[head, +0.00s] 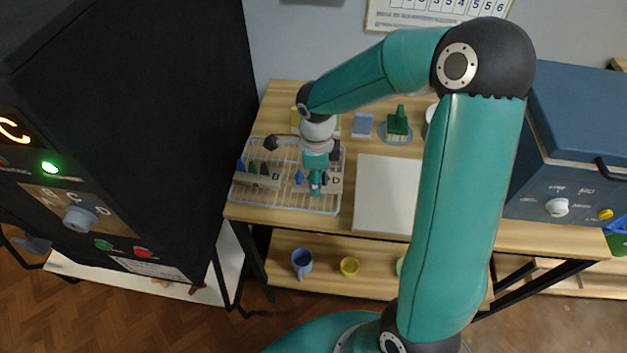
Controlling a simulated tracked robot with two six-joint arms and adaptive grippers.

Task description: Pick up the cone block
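Two pale cone blocks with small pointed cones stand on a wire rack (290,207) at the left of the wooden table. The left cone block (262,181), near a letter B, bears dark green and blue cones. The right cone block (335,186), near a letter D, bears blue cones and is partly hidden by my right gripper (316,190). That gripper points down at the right block, its fingertips at or just in front of it. The view is too small to tell whether its fingers are open or touch the block. My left gripper is out of view.
A pale board (385,195) lies right of the rack. A black cabinet (130,130) stands left, a blue one (570,130) right. Cups, including a blue one (302,261), stand below.

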